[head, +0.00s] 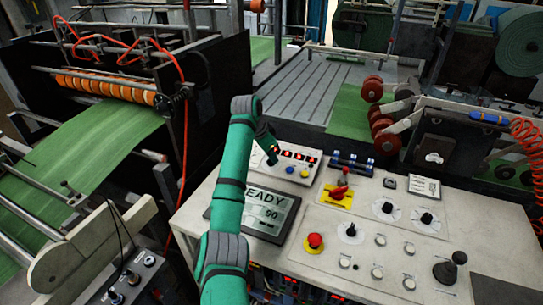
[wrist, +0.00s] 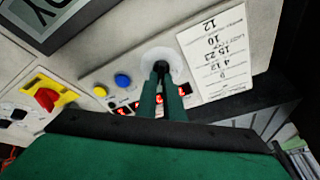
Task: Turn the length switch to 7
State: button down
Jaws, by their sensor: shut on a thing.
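My gripper (head: 272,157) reaches down to the back left part of the control panel in the head view. In the wrist view its two green fingers (wrist: 160,88) are shut on a small black knob (wrist: 160,67) on a white round dial (wrist: 178,66), which I take to be the length switch. The fingers cover much of the knob, so its pointer and the dial figures cannot be read. In the head view my gripper and arm hide this knob.
A printed card (wrist: 216,52) lies beside the dial. A blue button (wrist: 123,80), a yellow button (wrist: 100,91) and red digit displays (head: 298,154) are close by. A red switch on a yellow plate (head: 337,196), a READY screen (head: 262,213) and a joystick (head: 446,270) share the panel (head: 330,250).

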jog(key=shift+m, duration=0.9)
jog(key=shift+d, duration=0.1)
jog(key=c, duration=1.9)
grip_release()
jog(key=shift+o, duration=0.2)
jog(key=shift+s+r, duration=0.1)
jog(key=v, duration=1)
jog(key=shift+a+r, duration=0.25)
jog(key=shift+r, duration=0.1)
